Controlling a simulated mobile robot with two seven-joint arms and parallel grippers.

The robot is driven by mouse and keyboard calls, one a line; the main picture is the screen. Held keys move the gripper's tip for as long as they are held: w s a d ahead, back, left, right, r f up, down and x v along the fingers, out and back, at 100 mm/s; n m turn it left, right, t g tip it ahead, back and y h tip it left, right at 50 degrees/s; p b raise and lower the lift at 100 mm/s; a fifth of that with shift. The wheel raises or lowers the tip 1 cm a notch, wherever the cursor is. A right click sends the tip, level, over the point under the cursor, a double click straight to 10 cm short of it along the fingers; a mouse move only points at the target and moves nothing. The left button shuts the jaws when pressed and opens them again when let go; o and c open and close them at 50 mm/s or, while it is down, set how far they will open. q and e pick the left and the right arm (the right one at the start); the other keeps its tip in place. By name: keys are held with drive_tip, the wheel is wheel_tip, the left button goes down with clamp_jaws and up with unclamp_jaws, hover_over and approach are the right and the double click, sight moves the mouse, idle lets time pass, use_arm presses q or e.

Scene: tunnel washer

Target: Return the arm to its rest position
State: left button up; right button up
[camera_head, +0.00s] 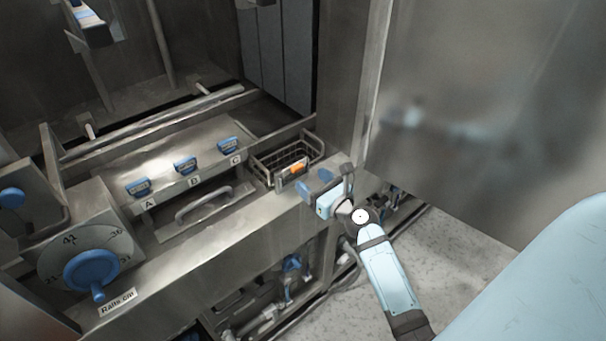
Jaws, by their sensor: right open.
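My right gripper (318,183) is at the end of the light-blue arm (388,275) that comes in from the lower right. It is open, just right of a small wire basket (286,158) on the washer's steel ledge. Nothing shows between its fingers. An orange piece (298,167) sits at the basket's front edge, close to the fingertips; whether they touch it I cannot tell. My left gripper is not in view.
Blue latches A (139,187), B (186,165) and C (228,146) sit on the panel behind a metal handle (203,204). A blue dial knob (91,272) is at left. A steel wall (480,120) stands at right. Pipes (290,275) run below the ledge; grey floor (455,250) is open.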

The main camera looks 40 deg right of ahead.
drive_tip(key=s+b, duration=0.1)
drive_tip(key=s, duration=0.7)
drive_tip(key=shift+s+d, duration=0.3)
drive_tip(key=s+a+f+m+g+p, duration=0.1)
drive_tip(key=s+a+f+m, duration=0.3)
drive_tip(key=m, duration=0.7)
drive_tip(key=s+a+f+m+g+y+p, duration=0.1)
drive_tip(key=s+a+f+m+g+p, duration=0.1)
drive_tip(key=a+m, duration=0.6)
drive_tip(key=s+a+f+m+g+y+p, duration=0.1)
drive_tip(key=s+a+f+m+g, duration=0.3)
drive_tip(key=m, duration=1)
drive_tip(key=s+a+f+p, duration=0.1)
drive_tip(key=s+a+f, duration=0.1)
drive_tip(key=s, duration=0.1)
drive_tip(key=shift+m, duration=0.3)
drive_tip(key=shift+s+f, duration=0.1)
